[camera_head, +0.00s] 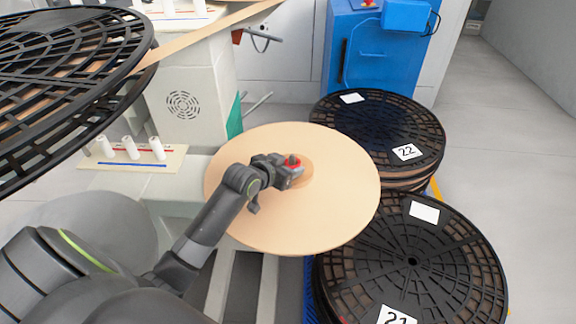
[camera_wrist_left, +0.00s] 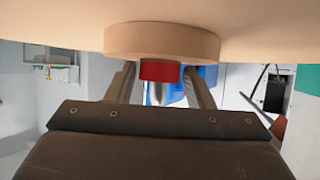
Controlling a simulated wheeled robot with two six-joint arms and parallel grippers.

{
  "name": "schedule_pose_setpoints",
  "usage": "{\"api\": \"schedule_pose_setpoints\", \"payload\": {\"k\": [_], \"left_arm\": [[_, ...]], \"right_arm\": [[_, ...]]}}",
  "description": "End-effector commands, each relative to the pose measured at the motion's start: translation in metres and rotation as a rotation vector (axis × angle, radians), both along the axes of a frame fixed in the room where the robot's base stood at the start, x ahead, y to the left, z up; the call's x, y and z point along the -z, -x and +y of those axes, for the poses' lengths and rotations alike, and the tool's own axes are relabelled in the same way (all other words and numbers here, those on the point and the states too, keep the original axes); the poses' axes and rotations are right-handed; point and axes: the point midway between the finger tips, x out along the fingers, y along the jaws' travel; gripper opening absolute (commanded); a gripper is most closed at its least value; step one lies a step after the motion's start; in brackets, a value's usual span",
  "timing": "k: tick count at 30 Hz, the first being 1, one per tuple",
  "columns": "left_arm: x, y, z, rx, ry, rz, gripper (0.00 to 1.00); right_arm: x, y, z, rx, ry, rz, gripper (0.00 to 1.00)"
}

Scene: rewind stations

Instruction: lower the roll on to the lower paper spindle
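The roll (camera_head: 335,215) is a broad flat tan disc with a small raised core (camera_head: 306,172). In the head view it hangs near the middle, beside the pale machine. My left gripper (camera_head: 290,170) is at the core, over the disc's upper face, and looks shut on it. In the left wrist view the roll (camera_wrist_left: 260,25) fills the top, with its core (camera_wrist_left: 160,40) between it and the fingers. The fingertips are partly hidden by the core. A red piece with a metal pin (camera_wrist_left: 160,72) shows between the fingers. I cannot make out the lower paper spindle. My right gripper is not in view.
Black slatted reels marked 22 (camera_head: 375,130) and 21 (camera_head: 415,270) stand to the right, close to the roll's edge. A large black grid disc (camera_head: 60,75) overhangs the upper left. A board with white spools (camera_head: 135,165) lies left. Floor is clear at far right.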

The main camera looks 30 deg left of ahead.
Motion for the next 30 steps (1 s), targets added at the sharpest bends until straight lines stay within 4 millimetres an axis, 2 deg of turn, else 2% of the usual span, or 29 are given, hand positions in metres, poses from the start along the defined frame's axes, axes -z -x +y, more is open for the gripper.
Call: {"api": "schedule_pose_setpoints", "payload": {"k": [1, 3, 14, 23, 30], "left_arm": [[0.000, 0.000, 0.000, 0.000, 0.000, 0.000, 0.55], [0.000, 0.000, 0.000, 0.000, 0.000, 0.000, 0.61], [-0.006, 0.002, 0.000, 0.000, 0.000, -0.001, 0.61], [-0.025, 0.029, 0.004, 0.000, 0.000, 0.001, 0.61], [-0.040, 0.058, 0.008, 0.000, 0.000, 0.003, 0.61]], "right_arm": [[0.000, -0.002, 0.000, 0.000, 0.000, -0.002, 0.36], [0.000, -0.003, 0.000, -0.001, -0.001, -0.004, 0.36], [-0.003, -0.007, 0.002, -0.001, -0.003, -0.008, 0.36], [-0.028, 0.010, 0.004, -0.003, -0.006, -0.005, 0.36], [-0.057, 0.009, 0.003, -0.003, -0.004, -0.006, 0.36]]}}
